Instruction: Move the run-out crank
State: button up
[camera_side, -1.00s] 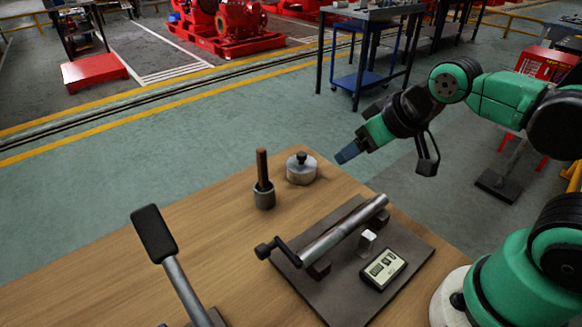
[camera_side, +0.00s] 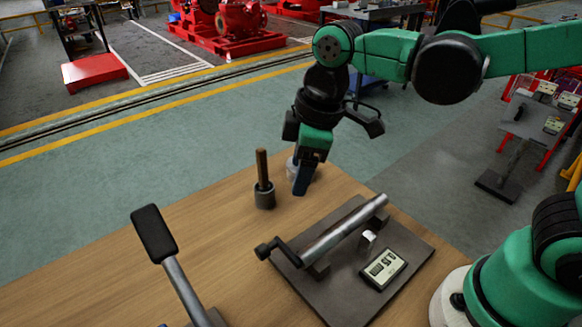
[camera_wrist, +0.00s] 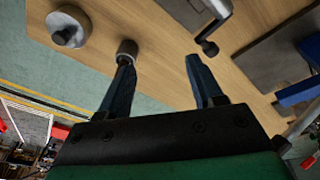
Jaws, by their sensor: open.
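The run-out crank (camera_side: 272,250) is a black arm with a knob at the near left end of a silver shaft (camera_side: 335,232). The shaft rests on supports on a dark plate (camera_side: 345,290). The crank's black knob (camera_wrist: 209,48) also shows in the wrist view, beyond the right finger. My gripper (camera_side: 301,188) points down over the table's far part, beyond the crank and apart from it. In the wrist view its two blue fingers (camera_wrist: 161,65) are spread, with bare wood between them.
A grey cup with a wooden handle (camera_side: 263,180) stands left of my gripper. A round metal weight (camera_side: 293,172) is partly hidden behind the fingers. A digital gauge (camera_side: 383,270) lies on the plate. A black-padded lever (camera_side: 155,235) rises at front left.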

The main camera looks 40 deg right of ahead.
aim_at(261, 247)
jog(key=a+f+n+g, duration=0.1)
jog(key=a+n, duration=0.1)
jog(key=a+f+n+g, duration=0.1)
jog(key=a+n, duration=0.2)
jog(key=a+f+n+g+h, duration=0.1)
jog(key=a+n, duration=0.1)
jog(key=a, duration=0.1)
jog(key=shift+s+a+n+g, duration=0.1)
jog(key=shift+s+n+g, duration=0.15)
jog(key=shift+n+g, duration=0.15)
jog(key=shift+a+f, duration=0.1)
jog(key=shift+f, duration=0.25)
jog(key=shift+s+f, duration=0.2)
jog(key=shift+f, duration=1.05)
jog(key=shift+s+f, duration=0.2)
jog(key=shift+f, duration=1.05)
grip_shut()
